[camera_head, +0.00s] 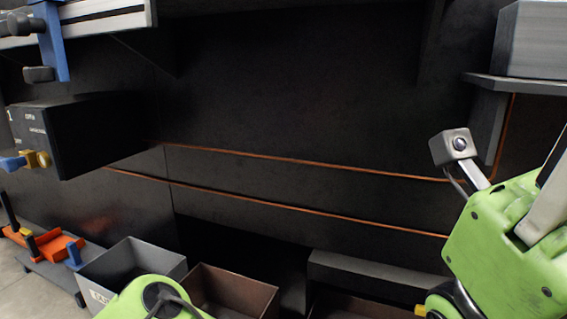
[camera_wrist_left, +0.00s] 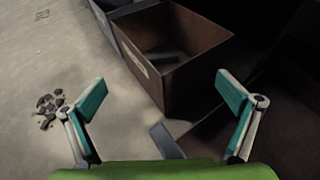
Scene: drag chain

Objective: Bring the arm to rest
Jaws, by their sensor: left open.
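My left gripper (camera_wrist_left: 160,82) shows in the left wrist view with its two teal-padded fingers spread wide and nothing between them. It points down over a brown open box (camera_wrist_left: 205,72), with grey floor below on the left. In the head view only part of my green left arm (camera_head: 135,299) shows at the bottom edge; its fingers are out of frame. My green right arm (camera_head: 500,235) stands at the right side; its gripper fingers do not show.
A grey bin (camera_head: 130,262) and a brown bin (camera_head: 262,296) stand low near my left arm. A black box (camera_head: 100,130) juts out at left. Orange lines run along the dark wall. A shelf (camera_head: 520,85) holds a grey block. Dark rubble (camera_wrist_left: 48,108) lies on the floor.

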